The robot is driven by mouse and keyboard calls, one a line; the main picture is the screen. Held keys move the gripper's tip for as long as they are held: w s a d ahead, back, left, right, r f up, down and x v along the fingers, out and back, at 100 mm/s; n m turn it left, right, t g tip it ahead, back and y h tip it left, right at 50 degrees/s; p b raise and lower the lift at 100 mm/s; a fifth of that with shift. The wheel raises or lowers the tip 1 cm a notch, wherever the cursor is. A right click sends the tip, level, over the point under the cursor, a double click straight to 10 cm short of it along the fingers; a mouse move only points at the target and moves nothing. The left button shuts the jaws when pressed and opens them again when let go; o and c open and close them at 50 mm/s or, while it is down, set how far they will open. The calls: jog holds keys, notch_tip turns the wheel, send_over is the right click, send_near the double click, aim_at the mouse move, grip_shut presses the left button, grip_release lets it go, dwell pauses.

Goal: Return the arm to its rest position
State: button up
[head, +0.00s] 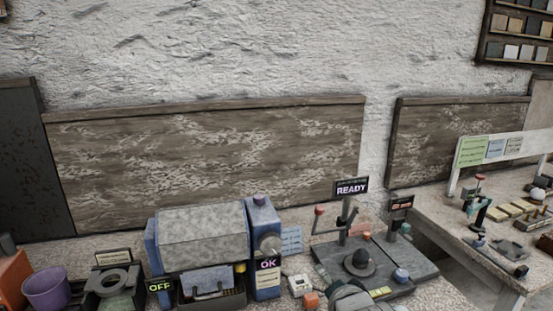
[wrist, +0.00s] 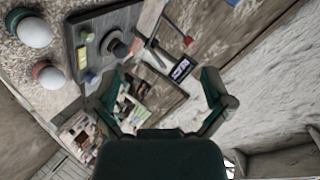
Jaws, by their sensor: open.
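My gripper (wrist: 163,76) is open and empty in the wrist view, its two green and grey fingers spread wide. Between and beyond the fingers are the bench and wall, seen tilted. A dark plate with a round dark knob (wrist: 116,44) lies beyond the left finger, and a READY sign (wrist: 180,69) shows between the fingers. Two white spheres, one on a dark base (wrist: 34,30) and one on a reddish base (wrist: 48,73), stand at the upper left. In the head view I cannot clearly make out my gripper.
In the head view, a blue-ended machine with a grey drum (head: 203,236) stands on the bench, with OK (head: 267,264) and OFF (head: 160,286) signs. A purple cup (head: 47,290) is at the left. A second table (head: 440,218) with small items stands right. The wall rises behind.

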jog(key=s+d+n+g, duration=0.1)
jog(key=s+n+g, duration=0.1)
jog(key=s, duration=0.4)
jog(key=s+d+n+g+h, duration=0.1)
jog(key=s+d+n+g, duration=0.1)
jog(key=s+n, duration=0.3)
jog(key=s+d+r+n+g, duration=0.1)
jog(key=s+n+g, duration=0.1)
jog(key=s, duration=0.5)
jog(key=shift+s+d+n+g+h, duration=0.3)
jog(key=shift+s+n+g+h, duration=0.1)
jog(key=shift+n, duration=0.3)
jog(key=shift+w, duration=0.1)
dwell(0.9)
